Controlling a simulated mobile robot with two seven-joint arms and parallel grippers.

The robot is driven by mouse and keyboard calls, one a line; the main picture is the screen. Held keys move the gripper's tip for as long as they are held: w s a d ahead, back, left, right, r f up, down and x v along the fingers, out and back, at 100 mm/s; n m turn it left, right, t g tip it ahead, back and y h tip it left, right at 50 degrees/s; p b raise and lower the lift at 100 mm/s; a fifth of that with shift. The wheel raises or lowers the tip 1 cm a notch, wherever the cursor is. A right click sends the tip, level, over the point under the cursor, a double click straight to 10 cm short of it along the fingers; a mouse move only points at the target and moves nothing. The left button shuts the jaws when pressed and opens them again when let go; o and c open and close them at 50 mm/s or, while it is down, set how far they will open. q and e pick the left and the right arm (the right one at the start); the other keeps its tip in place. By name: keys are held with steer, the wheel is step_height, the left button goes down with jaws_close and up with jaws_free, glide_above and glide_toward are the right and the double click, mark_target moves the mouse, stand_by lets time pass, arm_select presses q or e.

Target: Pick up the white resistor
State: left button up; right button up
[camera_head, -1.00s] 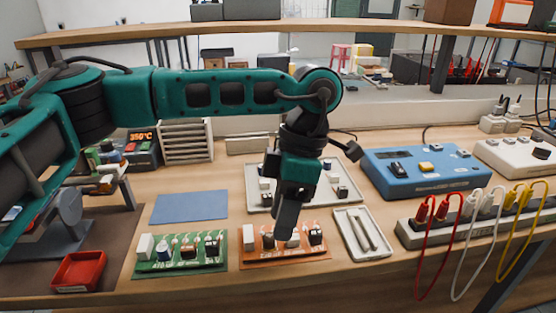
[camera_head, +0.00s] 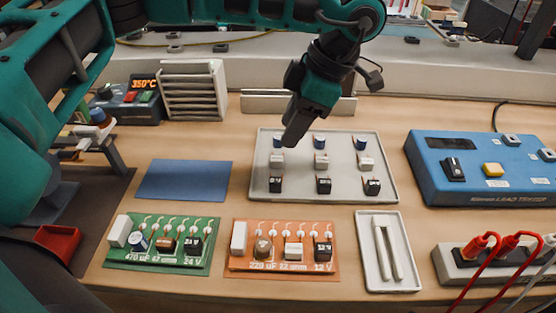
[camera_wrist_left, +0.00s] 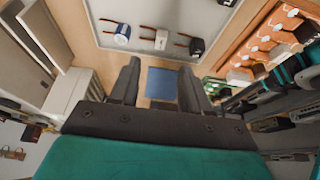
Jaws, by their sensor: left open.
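A grey tray (camera_head: 345,195) holds rows of small parts: blue capacitors (camera_head: 319,142) at the back, white resistors (camera_head: 321,162) in the middle and black blocks (camera_head: 323,186) in front. My left gripper (camera_head: 292,138) points down above the tray's left part and partly hides the back row. In the wrist view its two fingers (camera_wrist_left: 158,68) are spread with nothing between them. That view also shows a white resistor (camera_wrist_left: 160,40) beyond the fingers, between a blue capacitor and a black block. My right gripper is not in view.
A green board (camera_head: 160,262) and an orange board (camera_head: 283,268) with parts stand in front. A narrow tray (camera_head: 370,262) holds tweezers. A blue tester (camera_head: 480,190) is at the right, a white rack (camera_head: 192,92) at the back left. A flat blue mat (camera_head: 185,180) lies left.

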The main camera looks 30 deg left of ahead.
mark_target(277, 158)
arm_select(q)
steer(key=x, duration=0.5)
steer(key=b+x, duration=0.1)
steer(key=x, duration=0.1)
steer(key=shift+w+d+f, duration=0.15)
steer(key=shift+d+f, duration=0.1)
steer(key=shift+f, duration=0.05)
steer(key=shift+c, duration=0.3)
jaws_close()
